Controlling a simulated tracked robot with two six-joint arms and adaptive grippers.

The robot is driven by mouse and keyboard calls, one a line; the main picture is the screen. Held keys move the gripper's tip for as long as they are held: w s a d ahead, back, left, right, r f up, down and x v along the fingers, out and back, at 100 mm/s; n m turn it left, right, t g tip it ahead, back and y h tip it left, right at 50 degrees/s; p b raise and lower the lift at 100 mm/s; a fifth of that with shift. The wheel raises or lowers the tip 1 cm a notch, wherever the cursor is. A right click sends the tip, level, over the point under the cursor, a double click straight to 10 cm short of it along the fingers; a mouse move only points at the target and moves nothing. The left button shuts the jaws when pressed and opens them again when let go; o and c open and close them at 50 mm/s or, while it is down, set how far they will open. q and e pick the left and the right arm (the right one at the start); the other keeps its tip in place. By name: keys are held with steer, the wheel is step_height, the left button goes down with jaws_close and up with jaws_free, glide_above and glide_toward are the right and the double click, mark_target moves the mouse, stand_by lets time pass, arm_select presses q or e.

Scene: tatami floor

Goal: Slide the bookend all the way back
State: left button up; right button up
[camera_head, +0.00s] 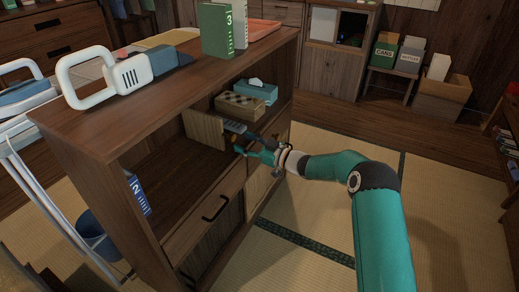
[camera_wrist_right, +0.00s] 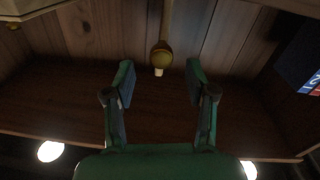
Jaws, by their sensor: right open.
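A thin light-wood upright panel (camera_head: 205,129), which looks like the bookend, stands in the open compartment of the wooden shelf unit (camera_head: 160,165). My right gripper (camera_head: 240,142) reaches in at the compartment's front, just right of the panel. In the right wrist view, my right gripper (camera_wrist_right: 158,82) is open and empty. A narrow olive upright with a rounded end (camera_wrist_right: 161,55) lies ahead, centred between the fingertips and apart from them. I cannot tell whether it is the panel's edge. My left gripper is not in view.
A blue book marked 2 (camera_head: 138,193) leans at the compartment's left; it also shows in the wrist view (camera_wrist_right: 312,82). A green book (camera_head: 215,30) stands on top.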

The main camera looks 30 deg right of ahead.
steer(key=v, duration=0.6)
stand_by(0.3)
steer(key=s+a+f+m+g+h, duration=0.35)
steer(key=s+a+f, duration=0.25)
steer(key=f, duration=0.5)
steer(key=s+a+f+m+g+h, duration=0.2)
steer(key=s+a+f+m, duration=0.4)
steer(key=f, duration=0.5)
steer(key=s+a+f+g, duration=0.2)
steer(key=s+g, duration=0.1)
steer(key=s, duration=0.6)
steer(key=s+a+f+g, duration=0.2)
steer(key=s+a+g, duration=0.1)
steer(key=s, duration=0.5)
steer(key=s+a+f+g, duration=0.2)
steer(key=s+f+g, duration=0.1)
steer(key=s, duration=0.6)
step_height(320, 180, up, 32)
steer(key=p, duration=3.1)
steer(key=shift+s+m, duration=0.25)
steer(key=shift+m, duration=0.2)
